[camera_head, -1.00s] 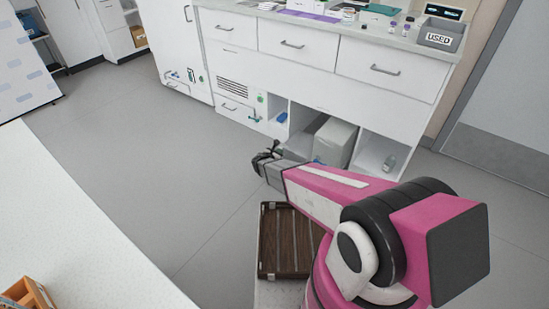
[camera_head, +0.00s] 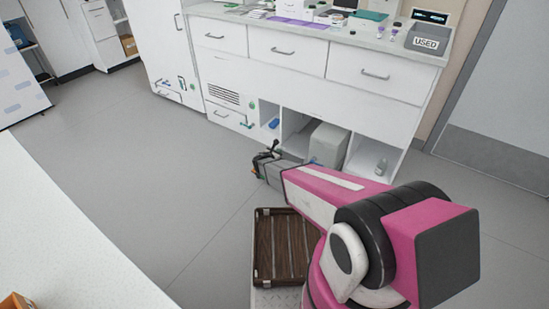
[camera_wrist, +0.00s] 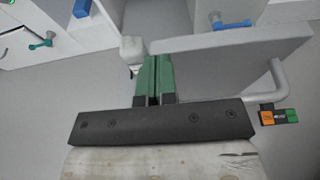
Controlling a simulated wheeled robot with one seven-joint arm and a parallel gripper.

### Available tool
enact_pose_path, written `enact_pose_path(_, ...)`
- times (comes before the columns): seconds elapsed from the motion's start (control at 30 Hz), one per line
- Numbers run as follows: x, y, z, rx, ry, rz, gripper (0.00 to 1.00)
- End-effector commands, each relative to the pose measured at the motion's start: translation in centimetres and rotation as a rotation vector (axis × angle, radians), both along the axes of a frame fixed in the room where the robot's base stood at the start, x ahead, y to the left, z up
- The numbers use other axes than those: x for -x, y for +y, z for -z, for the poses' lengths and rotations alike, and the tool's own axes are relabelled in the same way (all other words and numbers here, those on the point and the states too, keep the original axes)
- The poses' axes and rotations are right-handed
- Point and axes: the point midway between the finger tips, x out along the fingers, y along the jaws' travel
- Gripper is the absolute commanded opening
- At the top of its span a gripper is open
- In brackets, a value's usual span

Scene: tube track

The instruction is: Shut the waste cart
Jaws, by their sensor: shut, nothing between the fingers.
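The waste cart, as far as I can tell, is the grey box (camera_head: 325,145) in an open bay under the white counter. In the wrist view, a grey panel with a tubular handle at its right end, probably the cart (camera_wrist: 235,62), lies just beyond my fingertips. My gripper (camera_head: 265,160) is in front of the bays, left of the grey box in the head view. In the wrist view its green fingers (camera_wrist: 153,75) are together and hold nothing. I cannot tell whether they touch the panel. My arm hides the box's lower part.
The counter (camera_head: 310,85) has drawers above and open bays below. A blue item (camera_head: 273,124) lies in the left bay and a clear bottle (camera_head: 381,166) in the right bay. A brown slatted tray (camera_head: 280,246) is below my arm. Grey floor (camera_head: 150,175) is open at left.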

Motion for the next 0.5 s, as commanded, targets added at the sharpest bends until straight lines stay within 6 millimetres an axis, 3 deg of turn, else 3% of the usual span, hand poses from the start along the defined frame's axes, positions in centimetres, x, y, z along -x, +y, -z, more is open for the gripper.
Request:
enact_pose_path(0.03,-1.5,-0.9,0.1,0.000,-0.002,0.003,0.00)
enact_pose_path(0.5,-12.3,-8.5,0.2,0.001,0.000,0.003,0.00)
